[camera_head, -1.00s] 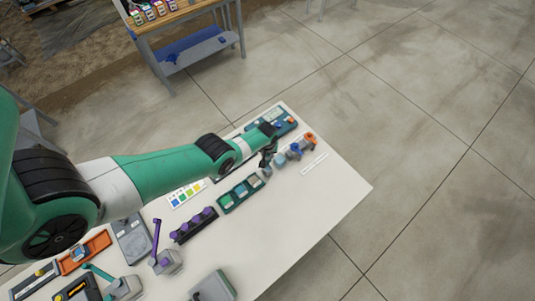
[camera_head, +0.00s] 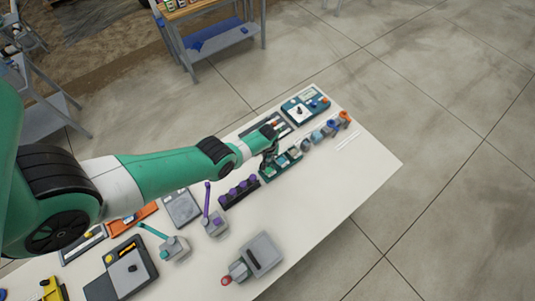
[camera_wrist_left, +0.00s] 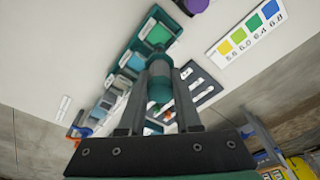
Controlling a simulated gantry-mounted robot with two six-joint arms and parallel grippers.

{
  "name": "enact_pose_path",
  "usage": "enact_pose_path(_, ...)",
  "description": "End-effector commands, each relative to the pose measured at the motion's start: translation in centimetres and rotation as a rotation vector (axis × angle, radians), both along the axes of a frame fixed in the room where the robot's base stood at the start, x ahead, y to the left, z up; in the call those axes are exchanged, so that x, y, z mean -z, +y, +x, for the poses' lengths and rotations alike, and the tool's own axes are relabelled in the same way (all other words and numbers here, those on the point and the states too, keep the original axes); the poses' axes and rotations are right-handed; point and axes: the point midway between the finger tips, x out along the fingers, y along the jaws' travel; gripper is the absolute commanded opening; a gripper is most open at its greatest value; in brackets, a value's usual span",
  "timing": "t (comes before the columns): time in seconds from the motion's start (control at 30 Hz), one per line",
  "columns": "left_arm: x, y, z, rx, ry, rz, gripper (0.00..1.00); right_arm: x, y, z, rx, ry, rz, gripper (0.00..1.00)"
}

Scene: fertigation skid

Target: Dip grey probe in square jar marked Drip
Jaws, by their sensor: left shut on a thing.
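My left gripper (camera_head: 268,161) is low over the table, at the near left end of a dark green tray (camera_head: 270,175) with square, pale-topped jars. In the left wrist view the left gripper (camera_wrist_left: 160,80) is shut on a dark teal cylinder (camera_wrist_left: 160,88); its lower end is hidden. I cannot tell whether this is the grey probe. Beyond it, the tray (camera_wrist_left: 181,25) shows green, light blue and greyish square jars (camera_wrist_left: 135,62). I cannot read a Drip label. My right gripper is not in view.
A dark slotted tray (camera_wrist_left: 207,97) lies beside the jars. A purple-knobbed rack (camera_head: 240,192), a purple-handled grey box (camera_head: 214,225) and a teal-handled one (camera_head: 174,247) stand nearer. Blue and orange fittings (camera_head: 334,124) stand right. The table's near right part (camera_head: 330,195) is clear.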

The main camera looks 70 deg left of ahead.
Motion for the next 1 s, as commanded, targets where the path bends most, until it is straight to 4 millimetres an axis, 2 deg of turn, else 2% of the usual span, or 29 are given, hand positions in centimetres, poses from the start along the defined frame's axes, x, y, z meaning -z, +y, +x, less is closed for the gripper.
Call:
enact_pose_path(0.27, 2.1, 0.0, -0.1, 0.000, 0.001, 0.000, 0.00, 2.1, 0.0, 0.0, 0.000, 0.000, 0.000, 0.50)
enact_pose_path(0.7, 7.2, 0.0, 0.0, 0.000, 0.001, 0.000, 0.00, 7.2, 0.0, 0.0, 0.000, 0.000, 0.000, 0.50)
enact_pose_path(1.0, 8.2, 0.0, 0.0, 0.000, 0.001, 0.000, 0.00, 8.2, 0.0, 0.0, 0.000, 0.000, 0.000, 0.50)
